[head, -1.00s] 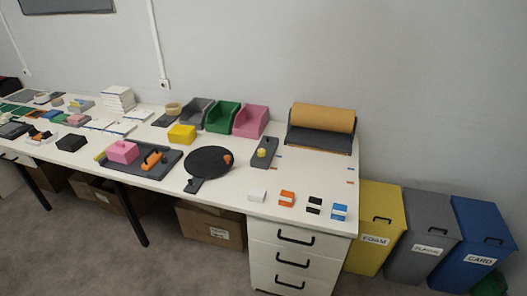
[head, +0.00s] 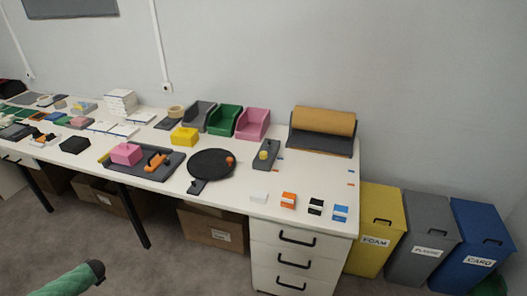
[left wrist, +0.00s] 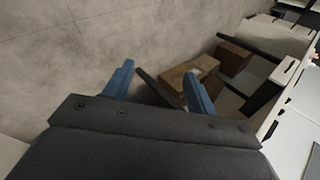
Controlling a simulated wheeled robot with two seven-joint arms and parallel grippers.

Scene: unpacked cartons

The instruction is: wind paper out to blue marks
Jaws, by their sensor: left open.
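The roll of brown paper (head: 323,121) lies across its dark holder (head: 320,143) at the back right of the white table. No paper is seen lying on the table in front of it. Small coloured marks (head: 352,171) sit near the table's right edge in front of the roll, with others on the left side by the grey block; they are too small to read well. My left gripper (left wrist: 158,72) shows in the left wrist view with two blue fingers apart and nothing between them, over the floor. My right gripper is not in view.
A grey block with a yellow knob (head: 265,154) stands left of the roll. A round black plate (head: 211,163) and pink, green and grey bins (head: 253,124) lie farther left. Small blocks (head: 289,200) line the front edge. Yellow, grey and blue waste bins (head: 378,228) stand right of the table.

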